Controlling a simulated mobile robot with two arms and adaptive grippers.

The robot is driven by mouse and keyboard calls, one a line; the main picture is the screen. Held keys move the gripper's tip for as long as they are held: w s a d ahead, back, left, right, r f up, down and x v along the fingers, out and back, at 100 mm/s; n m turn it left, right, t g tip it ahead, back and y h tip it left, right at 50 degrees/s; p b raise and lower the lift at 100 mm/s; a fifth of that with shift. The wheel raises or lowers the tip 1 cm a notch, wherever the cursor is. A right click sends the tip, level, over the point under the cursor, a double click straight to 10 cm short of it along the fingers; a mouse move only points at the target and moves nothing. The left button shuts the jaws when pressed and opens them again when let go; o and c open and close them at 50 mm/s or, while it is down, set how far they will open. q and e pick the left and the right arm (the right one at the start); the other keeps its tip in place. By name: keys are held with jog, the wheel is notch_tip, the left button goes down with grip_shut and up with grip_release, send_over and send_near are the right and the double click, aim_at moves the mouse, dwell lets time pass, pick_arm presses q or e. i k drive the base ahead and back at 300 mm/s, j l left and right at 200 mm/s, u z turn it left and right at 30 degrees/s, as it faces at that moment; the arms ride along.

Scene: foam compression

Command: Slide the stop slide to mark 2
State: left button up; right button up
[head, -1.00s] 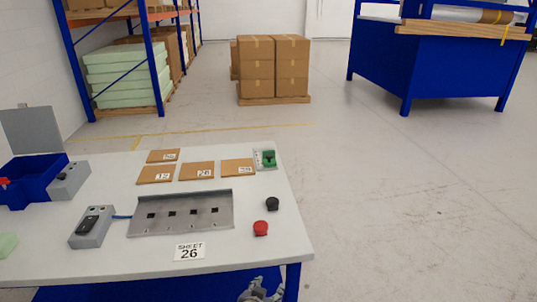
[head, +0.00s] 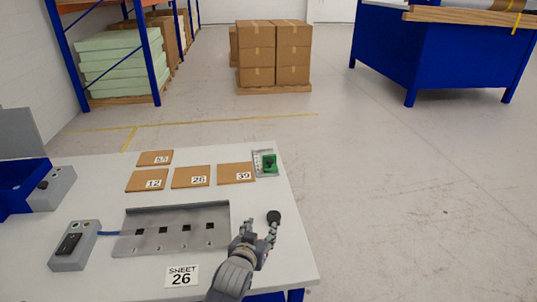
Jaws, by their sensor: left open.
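A green block (head: 269,161) sits on a small light plate (head: 257,170) at the table's far right corner. It looks like the stop slide, but its marks are too small to read. A grey metal fixture (head: 150,218) with a row of square holes, numbered along its front, lies mid-table. My left gripper (head: 261,228) is open over the right part of the table, nearer the camera than the green block and well apart from it. It is beside the black knob (head: 274,216) and covers most of the red knob. My right gripper is not in view.
A "SHEET 26" label (head: 181,276) lies in front. The table's right edge is close to my gripper.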

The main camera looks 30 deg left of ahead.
aim_at(270, 164)
jog(key=i+j, duration=0.75)
jog(key=i, duration=0.15)
